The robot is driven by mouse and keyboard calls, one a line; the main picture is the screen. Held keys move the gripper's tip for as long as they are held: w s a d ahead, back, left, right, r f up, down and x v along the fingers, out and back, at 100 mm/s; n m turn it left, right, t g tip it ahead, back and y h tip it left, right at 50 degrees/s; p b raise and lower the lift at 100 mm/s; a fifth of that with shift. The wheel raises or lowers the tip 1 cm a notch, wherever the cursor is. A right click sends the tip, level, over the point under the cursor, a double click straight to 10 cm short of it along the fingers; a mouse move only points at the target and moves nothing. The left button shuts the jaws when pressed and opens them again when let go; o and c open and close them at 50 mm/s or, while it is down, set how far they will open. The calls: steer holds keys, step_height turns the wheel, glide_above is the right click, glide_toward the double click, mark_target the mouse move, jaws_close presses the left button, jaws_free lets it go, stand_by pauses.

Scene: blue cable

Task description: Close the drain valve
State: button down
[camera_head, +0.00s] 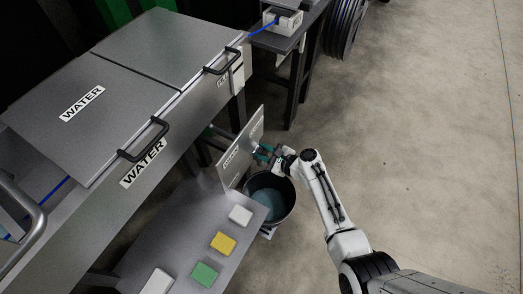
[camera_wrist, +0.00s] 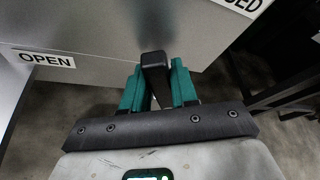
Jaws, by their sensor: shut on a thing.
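The drain valve's black handle (camera_wrist: 153,62) shows in the wrist view, standing out from a grey metal plate (camera_wrist: 90,30). The plate has an OPEN label (camera_wrist: 43,58) at the left and a partly cut-off label ending in "SED" (camera_wrist: 244,4) at the upper right. The handle lies between the two labels. My gripper (camera_wrist: 157,72) has teal fingers on both sides of the handle and is shut on it. In the head view my gripper (camera_head: 264,153) is at the upright plate (camera_head: 240,150), above a dark bucket; the handle is too small to make out there.
The bucket (camera_head: 289,205) holds bluish liquid and stands below my gripper. A grey bench (camera_head: 180,245) carries white, yellow and green blocks. The floor at the right is clear.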

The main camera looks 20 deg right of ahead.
steer(key=shift+w+d+r+m+g+y+p, duration=0.2)
steer(key=shift+w+d+m+g+y+p, duration=0.15)
steer(key=shift+m, duration=0.25)
steer(key=shift+w+d+r+m+g+y+p, duration=0.15)
steer(key=shift+w+d+r+m+y, duration=0.1)
steer(key=shift+d+m, duration=0.3)
steer(key=shift+w+d+f+m+g+y, duration=0.1)
steer(key=shift+w+d+m+g+y, duration=0.3)
steer(key=shift+m, duration=0.45)
steer(key=shift+s, duration=0.1)
steer(key=c, duration=1)
jaws_free()
steer(key=shift+d, duration=0.1)
steer(key=shift+o, duration=0.2)
steer(key=p+v, duration=0.2)
steer(key=v, duration=0.8)
steer(key=shift+s+d+p, duration=0.2)
steer(key=shift+d+p, duration=0.1)
steer(key=shift+p, duration=0.05)
